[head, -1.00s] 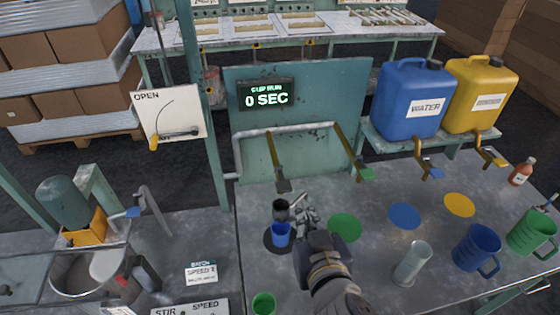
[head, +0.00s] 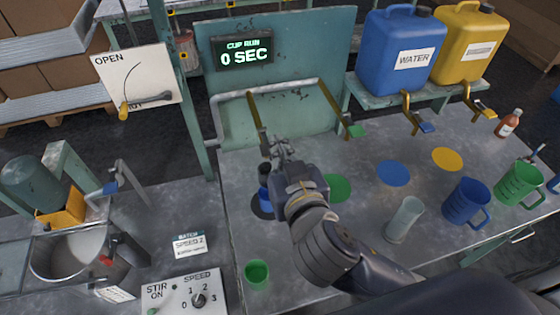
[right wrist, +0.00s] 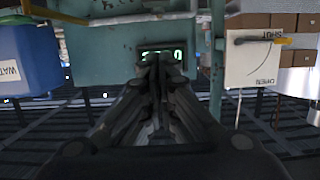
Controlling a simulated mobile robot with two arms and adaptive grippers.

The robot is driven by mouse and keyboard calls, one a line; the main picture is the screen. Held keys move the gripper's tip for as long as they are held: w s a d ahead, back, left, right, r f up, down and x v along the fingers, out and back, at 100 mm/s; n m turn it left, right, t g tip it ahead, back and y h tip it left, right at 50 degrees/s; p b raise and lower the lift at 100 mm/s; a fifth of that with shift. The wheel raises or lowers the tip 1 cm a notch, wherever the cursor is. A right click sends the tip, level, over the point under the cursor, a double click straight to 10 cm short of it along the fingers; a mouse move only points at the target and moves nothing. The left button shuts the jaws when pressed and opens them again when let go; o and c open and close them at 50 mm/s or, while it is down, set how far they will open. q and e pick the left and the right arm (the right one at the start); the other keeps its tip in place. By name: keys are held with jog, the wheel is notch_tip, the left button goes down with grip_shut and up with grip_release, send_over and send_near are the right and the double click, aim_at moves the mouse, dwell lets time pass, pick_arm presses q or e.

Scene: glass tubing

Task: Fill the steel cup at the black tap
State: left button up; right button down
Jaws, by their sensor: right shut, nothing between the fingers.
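The black tap (head: 262,143) hangs at the end of a brass pipe below the display. Below it, on a dark round mat (head: 259,211), stands a small vessel (head: 264,196) with a blue lower part; something dark shows above it. I cannot tell whether this is the steel cup. A pale grey cylinder (head: 404,220) stands to the right; whether it is steel or glass is unclear. My right gripper (head: 279,150) is shut and empty, just right of the black tap; contact is unclear. In the right wrist view its fingers (right wrist: 160,66) point toward the display. My left gripper is out of view.
A green-handled tap (head: 356,131) hangs right of the black one, above a green mat (head: 337,187). A blue jug (head: 465,202) and green jug (head: 519,184) stand at right. The display (head: 244,53) reads 0 SEC.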

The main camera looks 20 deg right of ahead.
aim_at(266, 142)
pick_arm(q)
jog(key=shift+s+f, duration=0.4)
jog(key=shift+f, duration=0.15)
pick_arm(e)
jog(key=w+f, duration=0.5)
jog(key=w, duration=0.2)
jog(key=shift+f, duration=0.4)
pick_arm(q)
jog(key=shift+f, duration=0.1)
pick_arm(e)
jog(key=shift+w, duration=0.1)
